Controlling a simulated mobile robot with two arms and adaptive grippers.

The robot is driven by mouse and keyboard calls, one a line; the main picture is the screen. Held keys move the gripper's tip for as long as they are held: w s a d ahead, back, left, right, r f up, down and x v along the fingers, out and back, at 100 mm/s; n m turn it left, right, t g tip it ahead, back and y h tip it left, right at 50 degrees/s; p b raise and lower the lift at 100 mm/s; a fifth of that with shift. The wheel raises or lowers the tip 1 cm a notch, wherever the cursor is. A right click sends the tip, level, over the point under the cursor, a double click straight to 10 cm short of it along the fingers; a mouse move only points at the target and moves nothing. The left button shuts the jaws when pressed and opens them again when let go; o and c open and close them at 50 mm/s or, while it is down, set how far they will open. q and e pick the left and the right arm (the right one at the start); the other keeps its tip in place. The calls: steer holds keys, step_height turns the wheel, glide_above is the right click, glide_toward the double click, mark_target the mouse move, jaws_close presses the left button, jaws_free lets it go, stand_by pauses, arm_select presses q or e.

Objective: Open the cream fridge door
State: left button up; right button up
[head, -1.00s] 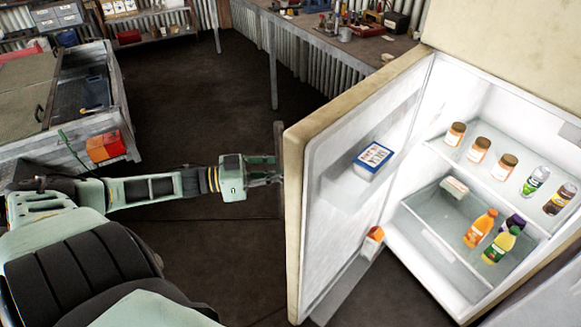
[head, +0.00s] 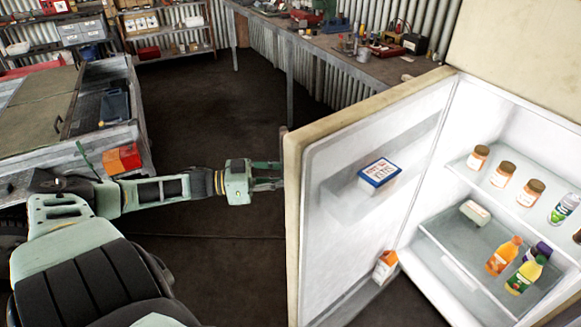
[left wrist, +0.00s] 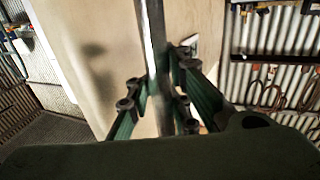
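The cream fridge door (head: 352,190) stands wide open, its white inner side and shelves facing me. Its outer face is cream in the left wrist view (left wrist: 105,50). A vertical metal handle bar (head: 283,150) runs along the outer side near the door's free edge; it also shows in the left wrist view (left wrist: 155,50). My left gripper (head: 268,177) is at this bar. In the left wrist view its green fingers (left wrist: 160,100) lie on either side of the bar and appear closed on it. My right gripper is in neither view.
The fridge interior (head: 500,215) holds jars, bottles and a drawer. A blue-lidded tub (head: 379,173) and an orange carton (head: 385,266) sit on the door shelves. A trailer (head: 95,130) stands at left, a workbench (head: 340,60) behind. The dark floor (head: 200,100) between is clear.

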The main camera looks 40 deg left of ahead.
arm_select(q)
steer(key=o, duration=0.5)
steer(key=shift+s+a+f, duration=0.1)
steer(key=shift+s+a, duration=0.25)
steer(key=shift+s, duration=0.35)
steer(key=shift+o, duration=0.2)
steer(key=v, duration=1.1)
steer(key=shift+a, duration=0.15)
